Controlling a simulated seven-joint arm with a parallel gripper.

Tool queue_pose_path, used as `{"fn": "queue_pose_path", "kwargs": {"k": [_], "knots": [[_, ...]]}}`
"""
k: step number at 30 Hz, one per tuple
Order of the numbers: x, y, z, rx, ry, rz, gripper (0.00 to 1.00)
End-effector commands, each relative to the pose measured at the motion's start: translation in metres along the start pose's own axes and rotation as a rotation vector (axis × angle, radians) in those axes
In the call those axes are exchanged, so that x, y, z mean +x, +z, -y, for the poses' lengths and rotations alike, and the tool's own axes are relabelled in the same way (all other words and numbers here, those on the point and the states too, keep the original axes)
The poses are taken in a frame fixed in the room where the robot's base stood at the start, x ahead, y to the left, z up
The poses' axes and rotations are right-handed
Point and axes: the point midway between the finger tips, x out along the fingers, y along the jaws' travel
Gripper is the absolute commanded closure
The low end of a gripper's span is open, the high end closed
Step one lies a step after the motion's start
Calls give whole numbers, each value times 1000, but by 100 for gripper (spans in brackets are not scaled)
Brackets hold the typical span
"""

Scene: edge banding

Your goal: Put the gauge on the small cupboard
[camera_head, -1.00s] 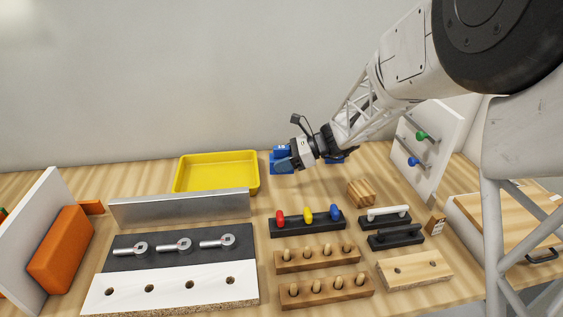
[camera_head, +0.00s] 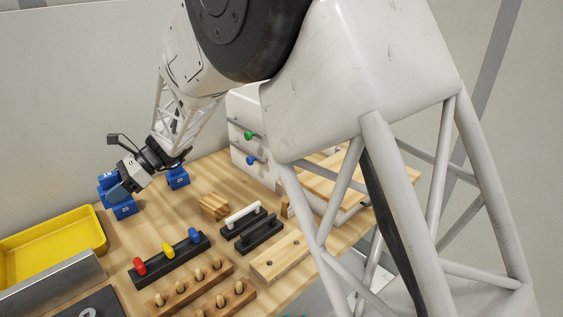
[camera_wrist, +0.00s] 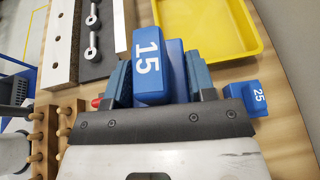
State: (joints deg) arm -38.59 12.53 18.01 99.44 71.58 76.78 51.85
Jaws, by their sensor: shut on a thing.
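The gauge, a blue block marked 15 (camera_wrist: 148,65), is between the fingers of my gripper (camera_wrist: 158,85) in the wrist view. My gripper is shut on it. In the head view my gripper (camera_head: 116,187) is beside the yellow tray, with the held block (camera_head: 106,179) partly hidden by it. A blue block marked 25 (camera_head: 124,210) stands just below; it also shows in the wrist view (camera_wrist: 258,96). Another blue block (camera_head: 178,179) stands to the right. A low white unit with a wooden top (camera_head: 328,187), apparently the small cupboard, is at the right, partly hidden by my arm.
The yellow tray (camera_head: 98,230) lies left of the gripper. A white unit with green and blue knobs (camera_head: 240,108) stands at the back. A wooden block (camera_head: 214,206), a rack of coloured pegs (camera_head: 172,262) and black holders (camera_head: 257,236) are on the table.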

Motion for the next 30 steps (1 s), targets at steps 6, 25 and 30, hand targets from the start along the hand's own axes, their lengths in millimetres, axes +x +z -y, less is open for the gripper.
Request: {"fn": "queue_pose_path", "kwargs": {"k": [6,25,30], "knots": [[-29,70,0,-7,-2,0,76],[-100,187,12,19,-43,-2,77],[-130,175,28,45,-112,-6,76]]}}
